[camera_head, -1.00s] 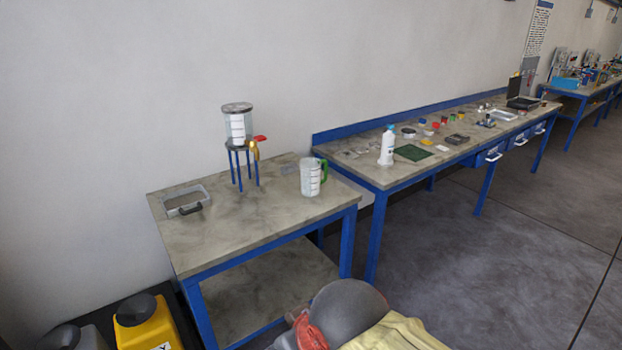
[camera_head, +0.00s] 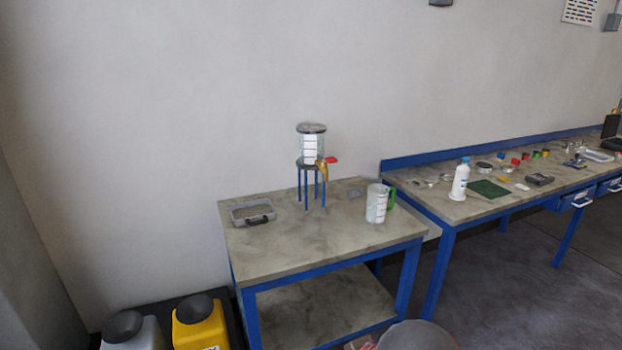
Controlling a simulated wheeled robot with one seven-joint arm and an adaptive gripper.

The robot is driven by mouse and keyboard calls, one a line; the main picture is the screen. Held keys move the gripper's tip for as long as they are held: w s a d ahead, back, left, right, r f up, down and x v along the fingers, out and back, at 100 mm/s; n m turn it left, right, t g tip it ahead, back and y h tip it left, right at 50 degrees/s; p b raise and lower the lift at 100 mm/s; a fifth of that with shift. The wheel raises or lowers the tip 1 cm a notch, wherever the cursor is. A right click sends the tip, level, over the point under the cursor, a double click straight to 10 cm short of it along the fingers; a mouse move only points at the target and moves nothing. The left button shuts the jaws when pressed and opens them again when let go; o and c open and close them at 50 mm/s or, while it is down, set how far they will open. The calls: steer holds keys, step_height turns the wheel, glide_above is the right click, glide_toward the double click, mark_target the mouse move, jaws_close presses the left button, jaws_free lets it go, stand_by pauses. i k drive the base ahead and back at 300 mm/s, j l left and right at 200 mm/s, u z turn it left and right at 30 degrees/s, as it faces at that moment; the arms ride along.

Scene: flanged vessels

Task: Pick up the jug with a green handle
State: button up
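The jug with a green handle (camera_head: 376,204) stands upright on the near table (camera_head: 270,255), toward its right side. It is a clear measuring jug with pale markings, and its green handle (camera_head: 391,201) points to the right. Nothing touches the jug. My gripper is not in the head view.
A flanged vessel (camera_head: 311,146) with a red-handled tap sits on a blue stand left of the jug. A grey tray (camera_head: 252,212) lies at the table's left. A white bottle (camera_head: 460,180) stands on the long bench at right. Yellow (camera_head: 199,325) and grey (camera_head: 130,333) containers stand on the floor.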

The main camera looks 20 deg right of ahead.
mark_target(378, 193)
steer(key=i+l+u, duration=0.1)
steer(key=l, duration=0.4)
steer(key=i+l+u, duration=0.1)
steer(key=l, duration=0.35)
steer(key=i+l, duration=0.25)
steer(key=l, duration=0.3)
steer(key=i+l+u, duration=0.15)
steer(key=l, duration=0.35)
steer(key=i+l+u, duration=0.1)
steer(key=l, duration=0.4)
steer(key=i+l+u, duration=0.1)
steer(key=l, duration=0.4)
